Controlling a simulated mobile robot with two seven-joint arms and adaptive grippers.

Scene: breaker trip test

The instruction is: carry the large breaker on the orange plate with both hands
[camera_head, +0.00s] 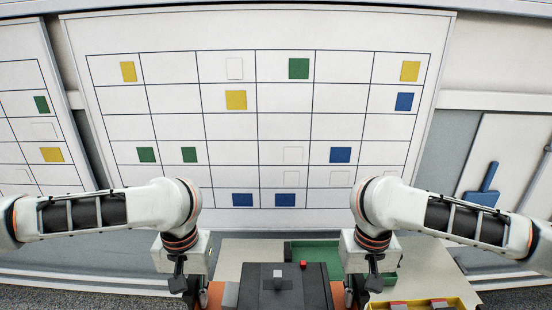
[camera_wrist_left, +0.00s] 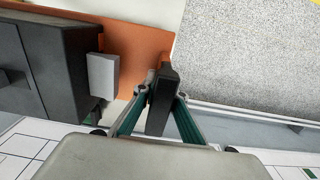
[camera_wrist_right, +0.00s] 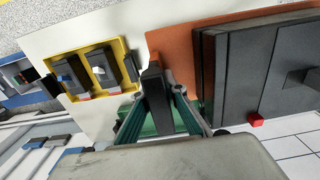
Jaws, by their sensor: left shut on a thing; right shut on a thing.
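The large breaker (camera_head: 253,290) is a dark grey block at the bottom middle of the head view, with a small red part on it. It lies on the orange plate (camera_head: 215,296), whose ends show in the left wrist view (camera_wrist_left: 137,42) and the right wrist view (camera_wrist_right: 176,45). My left gripper (camera_head: 182,284) is shut on a black upright handle (camera_wrist_left: 160,102) at the plate's left end. My right gripper (camera_head: 365,288) is shut on a matching handle (camera_wrist_right: 154,92) at the right end. I cannot tell whether the plate touches the table.
A pale table (camera_head: 232,250) lies beneath, with a green tray (camera_head: 333,262) behind the breaker. A yellow tray (camera_wrist_right: 128,72) with two small black breakers stands close beside my right gripper. A whiteboard with coloured cards (camera_head: 285,125) covers the wall behind.

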